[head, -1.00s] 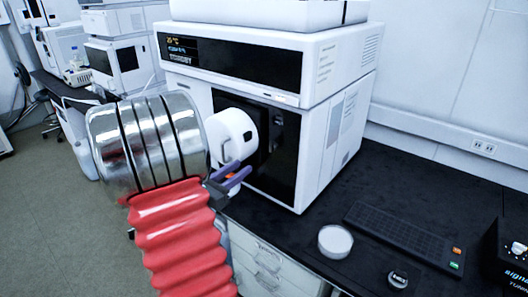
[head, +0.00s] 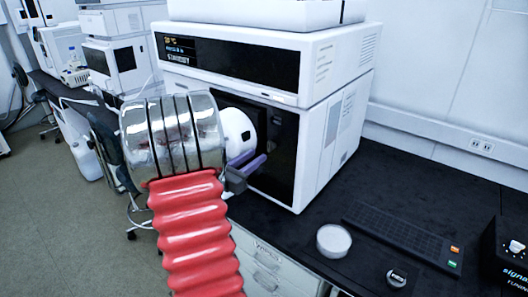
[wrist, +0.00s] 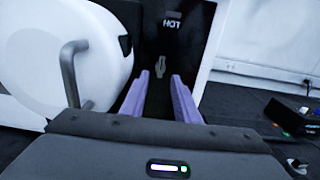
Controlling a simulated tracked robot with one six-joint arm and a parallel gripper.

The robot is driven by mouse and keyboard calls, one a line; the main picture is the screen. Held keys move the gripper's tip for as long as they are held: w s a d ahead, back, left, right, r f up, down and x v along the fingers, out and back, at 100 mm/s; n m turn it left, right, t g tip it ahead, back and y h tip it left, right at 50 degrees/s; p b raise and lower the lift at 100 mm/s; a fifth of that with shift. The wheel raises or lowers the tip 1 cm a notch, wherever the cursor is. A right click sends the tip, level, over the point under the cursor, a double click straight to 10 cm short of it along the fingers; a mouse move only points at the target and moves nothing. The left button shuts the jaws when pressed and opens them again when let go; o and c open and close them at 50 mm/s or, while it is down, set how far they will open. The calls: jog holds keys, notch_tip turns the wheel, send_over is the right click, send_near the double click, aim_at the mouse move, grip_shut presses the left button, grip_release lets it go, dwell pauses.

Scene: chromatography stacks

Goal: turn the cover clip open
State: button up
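A white rounded housing (head: 236,132) stands out from the dark front of the white instrument (head: 331,75), partly hidden by my arm. In the wrist view the housing (wrist: 98,45) fills the left side and carries a grey bent bar (wrist: 69,75). A small pale grey piece (wrist: 160,67) shows on the dark front panel below the word HOT. I cannot tell for sure whether it or the bar is the cover clip. My gripper (wrist: 160,75) points at the panel, its purple fingers apart with nothing seen between them. In the head view my gripper (head: 253,160) is right of the housing.
The black bench (head: 300,240) holds a round white-topped dish (head: 334,240), a small dark round item (head: 397,277), a long black keypad (head: 403,236) and a black box (head: 510,257). Drawers (head: 270,262) are below. Floor is open at left.

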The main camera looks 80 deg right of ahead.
aim_at(268, 148)
jog(key=x, duration=0.6)
jog(key=shift+c, duration=0.5)
grip_shut()
jog(key=shift+a, duration=0.15)
